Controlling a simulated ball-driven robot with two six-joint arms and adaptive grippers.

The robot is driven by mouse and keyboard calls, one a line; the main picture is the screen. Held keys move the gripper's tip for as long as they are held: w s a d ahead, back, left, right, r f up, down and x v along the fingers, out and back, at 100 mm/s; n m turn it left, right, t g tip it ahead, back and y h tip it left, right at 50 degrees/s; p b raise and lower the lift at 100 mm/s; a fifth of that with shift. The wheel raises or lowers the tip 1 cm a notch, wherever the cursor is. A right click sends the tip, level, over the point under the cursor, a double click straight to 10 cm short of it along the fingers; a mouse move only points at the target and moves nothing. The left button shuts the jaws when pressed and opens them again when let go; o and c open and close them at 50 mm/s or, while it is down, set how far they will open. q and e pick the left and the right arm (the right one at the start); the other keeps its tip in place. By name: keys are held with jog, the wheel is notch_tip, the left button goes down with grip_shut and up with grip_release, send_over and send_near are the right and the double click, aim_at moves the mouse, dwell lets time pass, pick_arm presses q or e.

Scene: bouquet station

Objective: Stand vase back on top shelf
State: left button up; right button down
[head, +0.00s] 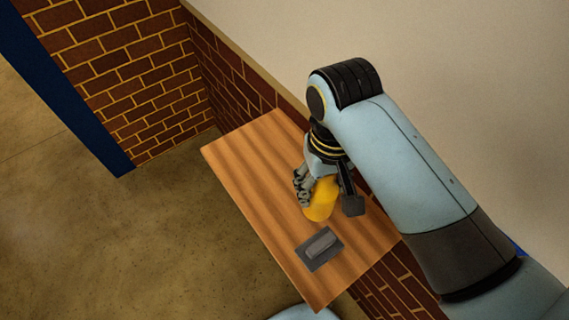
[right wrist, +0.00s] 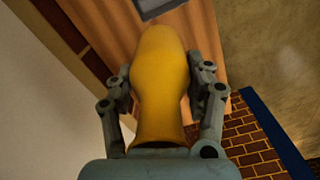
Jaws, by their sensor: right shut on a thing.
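A yellow vase (head: 321,200) shows at the wooden top shelf (head: 243,157) in the head view, partly hidden by my right gripper. My right gripper (head: 318,193) is shut on the vase, with its fingers on either side of it. In the right wrist view the vase (right wrist: 160,85) fills the middle, between the two fingers (right wrist: 163,92). Its rounded end points away from the palm and its flared end is near the palm. I cannot tell whether the vase touches the shelf. My left gripper is not in view.
A dark grey plate with a raised grey block (head: 320,245) lies on the shelf near its front end. The shelf's far left part is clear. A brick wall (head: 240,85) runs along the back, with a blue post (head: 75,95) at the left.

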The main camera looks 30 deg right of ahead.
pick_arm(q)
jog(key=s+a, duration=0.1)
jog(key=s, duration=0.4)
pick_arm(e)
jog(key=w+f+b, duration=0.4)
jog(key=w+f, duration=0.6)
jog(key=w, duration=0.1)
jog(key=shift+a+f, duration=0.1)
jog(key=shift+f, duration=0.35)
jog(key=shift+r, duration=0.2)
jog(key=shift+f, duration=0.15)
jog(key=c, duration=0.8)
grip_release()
jog(key=shift+s, duration=0.1)
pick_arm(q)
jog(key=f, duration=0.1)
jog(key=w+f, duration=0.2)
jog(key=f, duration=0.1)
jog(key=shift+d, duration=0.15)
pick_arm(e)
jog(key=o, duration=0.3)
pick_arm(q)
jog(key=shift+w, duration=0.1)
